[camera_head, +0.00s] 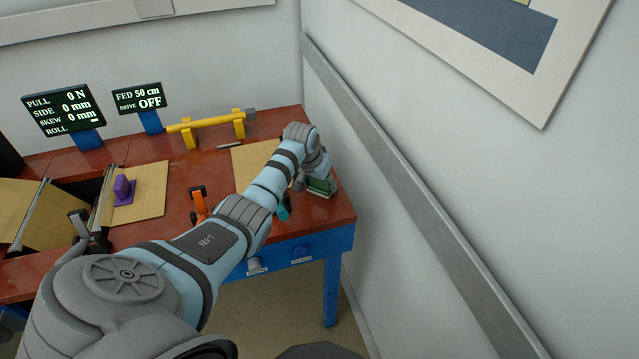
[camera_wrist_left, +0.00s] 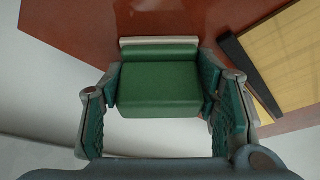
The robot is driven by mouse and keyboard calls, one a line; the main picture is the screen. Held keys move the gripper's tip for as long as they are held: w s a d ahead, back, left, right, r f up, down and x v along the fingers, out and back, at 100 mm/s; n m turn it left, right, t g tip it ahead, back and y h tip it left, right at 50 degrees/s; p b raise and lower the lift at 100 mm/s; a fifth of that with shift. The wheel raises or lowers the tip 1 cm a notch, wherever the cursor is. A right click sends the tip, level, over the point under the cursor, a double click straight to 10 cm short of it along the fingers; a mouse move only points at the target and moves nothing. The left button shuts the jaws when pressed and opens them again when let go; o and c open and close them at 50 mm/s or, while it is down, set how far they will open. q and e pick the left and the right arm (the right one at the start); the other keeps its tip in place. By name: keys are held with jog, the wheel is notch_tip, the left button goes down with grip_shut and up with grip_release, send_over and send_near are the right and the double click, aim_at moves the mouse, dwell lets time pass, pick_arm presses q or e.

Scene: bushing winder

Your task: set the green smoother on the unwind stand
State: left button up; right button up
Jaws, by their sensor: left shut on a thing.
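The green smoother (camera_head: 321,187) is in my left gripper (camera_head: 310,178) at the right end of the red table. In the left wrist view the smoother (camera_wrist_left: 158,85) is a green block with a pale strip along its far edge, between the two finger pads. Whether it touches the table top I cannot tell. No part is clearly marked as the unwind stand; a yellow bar (camera_head: 207,123) lies across two yellow supports at the back of the table. My right gripper is not in view.
A tan sheet (camera_head: 246,160) lies left of my left gripper, partly behind my arm. An orange part (camera_head: 199,204) and a purple block (camera_head: 123,189) stand further left. Two readout screens (camera_head: 63,108) stand at the back left. A wall with a grey rail (camera_head: 400,180) is close on the right.

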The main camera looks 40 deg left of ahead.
pick_arm(q)
jog(key=shift+s, duration=0.3)
jog(key=shift+s+r, duration=0.15)
jog(key=shift+s, duration=0.2)
jog(key=o, duration=1.3)
jog(key=shift+f, duration=0.2)
jog(key=shift+o, duration=0.2)
jog(key=shift+w, duration=0.25)
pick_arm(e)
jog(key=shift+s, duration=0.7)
